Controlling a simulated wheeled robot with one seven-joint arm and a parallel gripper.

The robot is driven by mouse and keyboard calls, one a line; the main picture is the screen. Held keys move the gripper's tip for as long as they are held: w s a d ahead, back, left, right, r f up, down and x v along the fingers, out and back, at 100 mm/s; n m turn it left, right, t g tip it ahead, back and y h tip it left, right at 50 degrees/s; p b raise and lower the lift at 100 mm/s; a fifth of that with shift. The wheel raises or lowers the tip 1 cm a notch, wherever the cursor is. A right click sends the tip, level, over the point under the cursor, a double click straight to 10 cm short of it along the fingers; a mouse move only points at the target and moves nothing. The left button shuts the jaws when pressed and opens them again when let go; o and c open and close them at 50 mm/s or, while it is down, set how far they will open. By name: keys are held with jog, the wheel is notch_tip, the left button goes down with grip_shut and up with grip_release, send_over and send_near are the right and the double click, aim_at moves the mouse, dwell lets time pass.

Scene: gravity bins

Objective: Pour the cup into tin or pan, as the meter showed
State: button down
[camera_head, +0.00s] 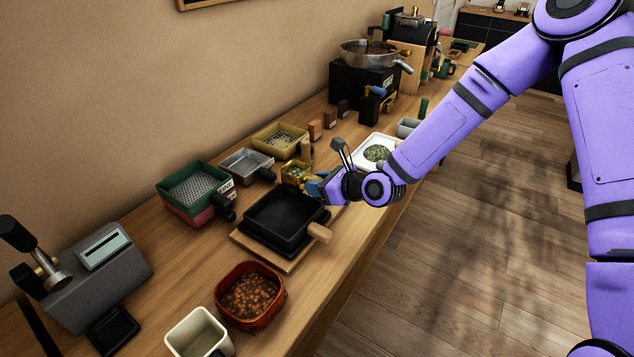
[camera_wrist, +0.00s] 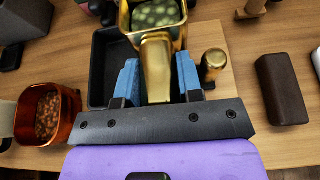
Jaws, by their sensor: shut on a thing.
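My gripper (camera_head: 315,186) is shut on the handle of a square brass cup (camera_head: 286,172), its blue fingers on either side of the handle. In the wrist view the brass cup (camera_wrist: 125,18) holds pale green beans, and my gripper (camera_wrist: 157,68) grips the handle. The cup looks upright. A square black pan (camera_head: 283,222) with a wooden handle sits on a wooden board, to the front left of the cup; its inside looks empty. A red-brown tin (camera_head: 250,318) holds brown beans. The grey meter (camera_head: 85,285) stands at the left; its display (camera_head: 103,247) is unreadable.
A green sieve tray (camera_head: 190,212), a grey metal tray (camera_head: 245,165) and a yellow sieve tray (camera_head: 280,136) line the wall side. A white tray (camera_head: 362,155) with green contents lies beyond my gripper. A cream container (camera_head: 185,335) stands at the front.

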jog(key=shift+f, duration=1.35)
jog(key=shift+r+n+t, duration=0.3)
jog(key=shift+n+t, duration=0.1)
jog(key=shift+n, duration=0.2)
jog(key=shift+w+r+n+t+h, duration=0.15)
jog(key=shift+n+t+h, duration=0.25)
jog(key=shift+n, duration=0.3)
jog(key=n+t, duration=0.2)
jog(key=n, duration=0.1)
jog(key=shift+d+r+h, duration=0.15)
jog(key=shift+h, duration=0.25)
jog(key=shift+n+t, duration=0.3)
jog(key=shift+n+t, duration=0.3)
jog(key=shift+n, duration=0.2)
jog(key=shift+f+n+t, duration=0.2)
jog(key=shift+n+t, duration=0.1)
jog(key=shift+n, duration=0.3)
